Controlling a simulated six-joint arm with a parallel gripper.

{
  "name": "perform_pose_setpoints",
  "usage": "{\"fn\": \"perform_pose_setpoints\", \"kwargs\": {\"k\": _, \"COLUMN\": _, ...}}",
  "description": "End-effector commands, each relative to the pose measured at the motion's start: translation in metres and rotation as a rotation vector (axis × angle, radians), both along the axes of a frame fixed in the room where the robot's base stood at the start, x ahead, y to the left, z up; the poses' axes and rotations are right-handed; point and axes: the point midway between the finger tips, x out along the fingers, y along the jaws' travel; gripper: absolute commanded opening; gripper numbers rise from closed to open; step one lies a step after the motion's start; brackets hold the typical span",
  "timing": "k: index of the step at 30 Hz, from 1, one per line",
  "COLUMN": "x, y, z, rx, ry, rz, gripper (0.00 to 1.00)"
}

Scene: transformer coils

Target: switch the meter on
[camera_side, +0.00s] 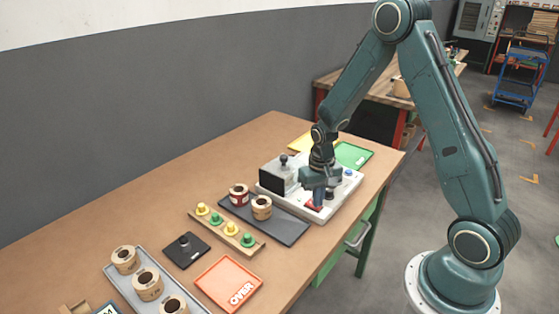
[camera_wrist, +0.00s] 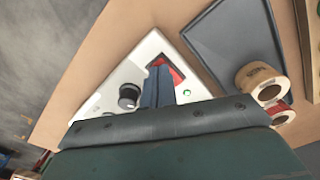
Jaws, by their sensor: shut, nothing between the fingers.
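The meter (camera_side: 292,203) is a white box with a dark block and post at its left. In the wrist view its white top (camera_wrist: 107,98) fills the middle. A red switch (camera_side: 312,206) sits near its front edge; it also shows in the wrist view (camera_wrist: 177,74). A black knob (camera_side: 329,194) stands beside it, also seen in the wrist view (camera_wrist: 128,95). My gripper (camera_side: 319,198) points down, shut and empty, with its tips at the red switch. In the wrist view my gripper (camera_wrist: 159,72) partly covers the switch. I cannot tell whether the tips touch it.
A dark tray (camera_side: 283,229) with two coils lies left of the meter. A green tray (camera_side: 354,154) lies behind it. A rack of coloured pegs (camera_side: 226,230), a black pad (camera_side: 186,251), an orange "OVER" tray (camera_side: 228,282) and a coil tray (camera_side: 160,285) are nearer the camera.

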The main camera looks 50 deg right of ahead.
Motion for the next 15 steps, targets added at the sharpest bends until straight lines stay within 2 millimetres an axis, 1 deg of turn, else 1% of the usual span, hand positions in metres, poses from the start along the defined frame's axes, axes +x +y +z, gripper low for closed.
{"fn": "perform_pose_setpoints", "kwargs": {"k": 15, "x": 0.001, "y": 0.0, "z": 0.029, "rx": -0.001, "ry": -0.003, "rz": 0.0, "gripper": 0.0}}
